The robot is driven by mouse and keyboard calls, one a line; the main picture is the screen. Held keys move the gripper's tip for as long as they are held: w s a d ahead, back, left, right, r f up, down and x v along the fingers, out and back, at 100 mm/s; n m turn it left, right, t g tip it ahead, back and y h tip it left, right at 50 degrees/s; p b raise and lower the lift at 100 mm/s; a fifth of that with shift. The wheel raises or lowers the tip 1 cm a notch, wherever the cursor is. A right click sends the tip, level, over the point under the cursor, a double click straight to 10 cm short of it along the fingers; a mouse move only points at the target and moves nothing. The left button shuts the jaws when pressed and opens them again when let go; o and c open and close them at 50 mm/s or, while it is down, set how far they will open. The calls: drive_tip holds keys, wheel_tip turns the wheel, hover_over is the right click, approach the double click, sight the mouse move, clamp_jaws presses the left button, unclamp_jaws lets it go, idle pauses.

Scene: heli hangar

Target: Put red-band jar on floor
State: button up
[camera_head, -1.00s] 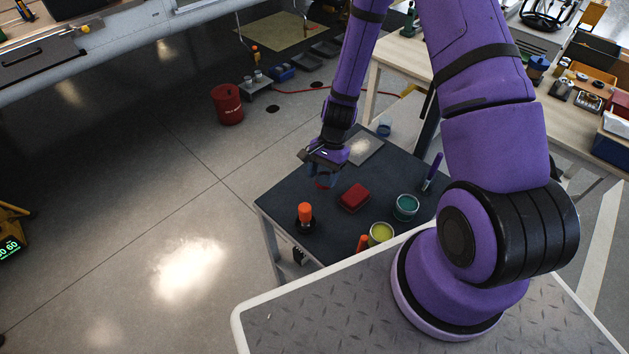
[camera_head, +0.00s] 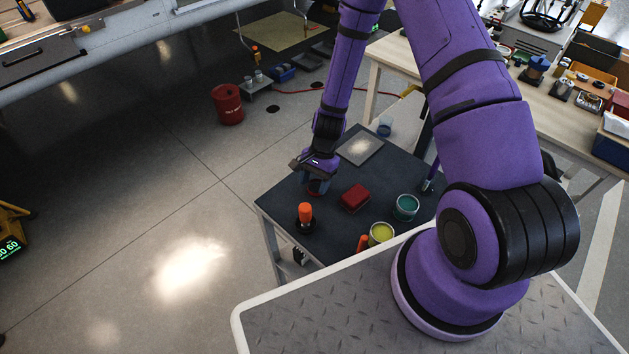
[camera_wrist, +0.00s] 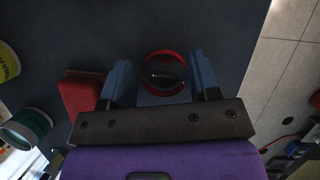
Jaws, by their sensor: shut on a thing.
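The red-band jar (camera_wrist: 163,73) is a clear round jar with a red ring, seen from above between my fingers in the wrist view. My gripper (camera_wrist: 163,78) is shut on it, with one blue-grey finger on each side. In the head view my gripper (camera_head: 315,184) is low over the dark table, and a bit of the jar's red band (camera_head: 317,190) shows below the fingers. The rest of the jar is hidden there. I cannot tell whether the jar touches the tabletop. The floor (camera_head: 150,215) is bare grey concrete to the left.
On the dark table (camera_head: 285,190) are an orange-topped item (camera_head: 305,215), a red block (camera_head: 355,197), a teal can (camera_head: 406,207), a yellow can (camera_head: 381,233) and a grey plate (camera_head: 360,147). A red bin (camera_head: 228,104) stands on the floor behind.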

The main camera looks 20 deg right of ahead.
drive_tip(key=o, duration=0.9)
drive_tip(key=shift+o, duration=0.2)
drive_tip(key=v, duration=1.3)
drive_tip(key=s+r+n+t+h, duration=0.1)
drive_tip(key=s+r+n+t, duration=0.15)
drive_tip(key=r, duration=0.95)
drive_tip(key=s+r+n+t+h, duration=0.1)
drive_tip(key=s+r+n, duration=0.2)
drive_tip(key=r, duration=0.9)
drive_tip(key=s+d+r+n+t, duration=0.1)
drive_tip(key=s+r+n+t, duration=0.1)
drive_tip(key=s+r, duration=0.5)
drive_tip(key=s+d+r+n+t+h, duration=0.1)
drive_tip(key=s+r+n+t, duration=0.1)
drive_tip(key=s+r, duration=0.5)
drive_tip(key=s+n, duration=0.1)
drive_tip(key=s, duration=0.1)
drive_tip(key=shift+s+d+r+h, duration=0.2)
drive_tip(key=shift+s+d+h, duration=0.1)
drive_tip(key=shift+s, duration=0.05)
drive_tip(key=shift+o, duration=0.4)
drive_tip(key=shift+s+d+r+n, duration=0.1)
drive_tip(key=shift+s+n, duration=0.25)
drive_tip(key=shift+s, duration=0.15)
